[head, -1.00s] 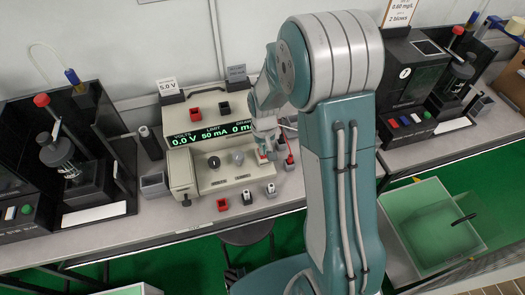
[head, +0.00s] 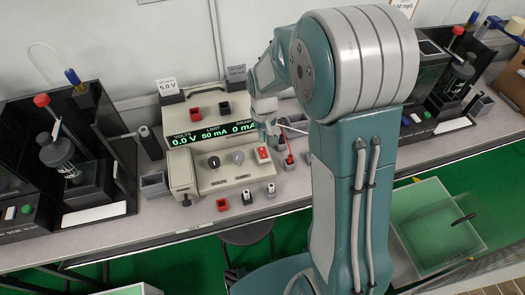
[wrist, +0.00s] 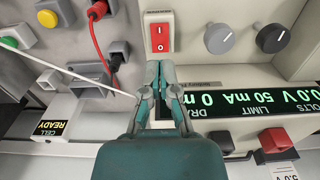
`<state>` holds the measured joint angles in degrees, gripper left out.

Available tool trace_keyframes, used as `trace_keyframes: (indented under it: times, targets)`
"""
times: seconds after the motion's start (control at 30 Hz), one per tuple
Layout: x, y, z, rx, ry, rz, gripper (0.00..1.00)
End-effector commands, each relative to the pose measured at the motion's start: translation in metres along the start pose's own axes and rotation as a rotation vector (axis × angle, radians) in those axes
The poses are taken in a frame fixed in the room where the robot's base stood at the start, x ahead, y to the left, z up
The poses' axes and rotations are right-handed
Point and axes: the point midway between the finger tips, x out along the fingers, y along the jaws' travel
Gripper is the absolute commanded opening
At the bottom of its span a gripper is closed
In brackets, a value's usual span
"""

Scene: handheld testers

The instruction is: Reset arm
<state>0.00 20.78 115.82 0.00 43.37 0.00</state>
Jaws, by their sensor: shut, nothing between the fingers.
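My gripper (wrist: 160,72) is shut and empty in the wrist view. Its fingertips are close together just below the red rocker switch (wrist: 159,37) in that picture, and they appear apart from it. In the head view my gripper (head: 268,128) hangs over the right end of the bench supply (head: 218,180), partly hidden by my arm. The red switch (head: 263,155) is uncovered there. The supply's display (head: 212,134) reads 0.0 V, 50 mA and 0 mA.
Two knobs (wrist: 219,39) sit beside the switch. A red lead (wrist: 97,40) and a thin white rod or lead (wrist: 85,77) lie close by my gripper. Dark testers (head: 75,165) stand at the left and right. A green tray (head: 432,215) is at the lower right.

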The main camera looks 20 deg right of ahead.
Motion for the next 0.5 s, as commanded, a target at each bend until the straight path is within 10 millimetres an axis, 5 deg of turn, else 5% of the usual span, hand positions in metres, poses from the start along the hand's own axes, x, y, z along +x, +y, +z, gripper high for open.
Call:
trace_keyframes:
  times: [0.5]
  targets:
    - [-0.0057, 0.0, 0.0022, 0.0, 0.008, 0.0, 0.0]
